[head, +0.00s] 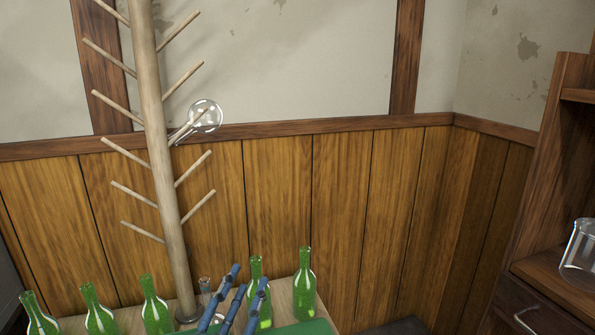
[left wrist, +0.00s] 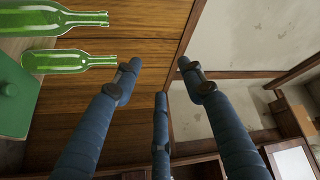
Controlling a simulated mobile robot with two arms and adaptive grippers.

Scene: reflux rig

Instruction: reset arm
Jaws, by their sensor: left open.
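My left gripper (head: 234,297) shows at the bottom of the head view, its blue fingers in front of the table with green bottles. In the left wrist view its three fingers (left wrist: 160,85) are spread apart with nothing between them. The gripper is open and empty. My right gripper is in neither view. A wooden drying rack (head: 160,150), a pole with slanted pegs, stands upright on the table. A clear round-bottom flask (head: 206,116) hangs on one of its right-hand pegs.
Several green bottles (head: 304,285) stand on the table (head: 333,318), some close to my left gripper. A wooden cabinet (head: 545,190) at right holds a glass beaker (head: 579,252). The wall behind is panelled.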

